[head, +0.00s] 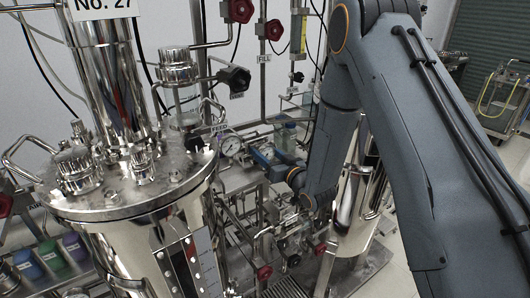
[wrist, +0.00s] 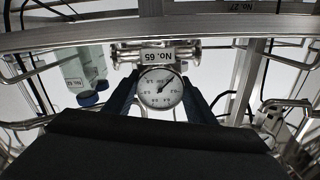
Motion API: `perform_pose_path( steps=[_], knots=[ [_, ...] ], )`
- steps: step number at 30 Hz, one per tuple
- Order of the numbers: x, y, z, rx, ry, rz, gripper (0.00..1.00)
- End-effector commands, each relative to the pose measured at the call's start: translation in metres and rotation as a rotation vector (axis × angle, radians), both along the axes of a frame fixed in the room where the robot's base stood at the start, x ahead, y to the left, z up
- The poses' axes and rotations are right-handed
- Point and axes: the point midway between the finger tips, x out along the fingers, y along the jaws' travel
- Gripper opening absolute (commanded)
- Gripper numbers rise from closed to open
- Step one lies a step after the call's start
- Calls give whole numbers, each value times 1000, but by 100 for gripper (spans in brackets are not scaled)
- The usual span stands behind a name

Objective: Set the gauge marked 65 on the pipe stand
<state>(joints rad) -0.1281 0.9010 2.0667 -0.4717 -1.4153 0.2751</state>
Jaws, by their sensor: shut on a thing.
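In the wrist view a round white-faced gauge (wrist: 161,88) sits between the two dark fingers of my gripper (wrist: 160,95), which is shut on it. A plate marked No. 65 (wrist: 157,56) shows just above the dial, in front of shiny metal fittings. I cannot tell whether the gauge is seated or free of these fittings. In the head view my arm reaches down among the pipework, and the fingertips are not clear there. A small dial gauge (head: 231,146) shows left of my wrist; I cannot tell if it is the same one. I cannot make out the pipe stand for certain.
A large steel vessel (head: 135,190) marked No. 27 stands at the left in the head view. Valves and thin pipes crowd the middle, with a red knob (head: 264,272) low down. Another steel vessel (head: 357,205) stands behind my arm. Metal rails cross above the gauge in the wrist view.

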Motion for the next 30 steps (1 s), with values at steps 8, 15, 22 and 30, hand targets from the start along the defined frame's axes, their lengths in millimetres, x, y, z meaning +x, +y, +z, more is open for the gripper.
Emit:
perform_pose_path(
  steps=[8, 15, 22, 30],
  knots=[
    [0, 0, -2, 1, -1, 0, 25],
    [0, 0, -3, 0, 0, 0, 69],
    [0, 0, -2, 0, 0, 0, 69],
    [-23, -17, -1, 1, 2, -3, 69]
  ],
)
